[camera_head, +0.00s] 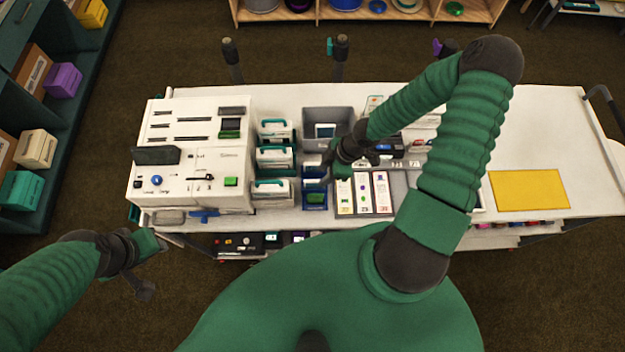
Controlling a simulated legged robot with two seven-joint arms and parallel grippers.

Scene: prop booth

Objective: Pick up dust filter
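I cannot say for certain which thing is the dust filter. White cartridges with teal handles, one of them here (274,130), stand in a column of holders beside the white machine. A grey bin (345,118) behind my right gripper holds a small white and blue item (325,131). A blue tray (314,200) with a green piece lies just left of and below that gripper. My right gripper (335,166) hangs over the table between these things; its fingers are small and dark, and any contact is unclear. My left gripper (150,266) is open and empty off the table's front left edge.
A large white machine (195,155) with slots and buttons fills the table's left. Coloured cards (363,194) lie right of the blue tray. A yellow mat (529,189) lies on the right, with bare tabletop around it. Upright posts (340,60) stand behind the table.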

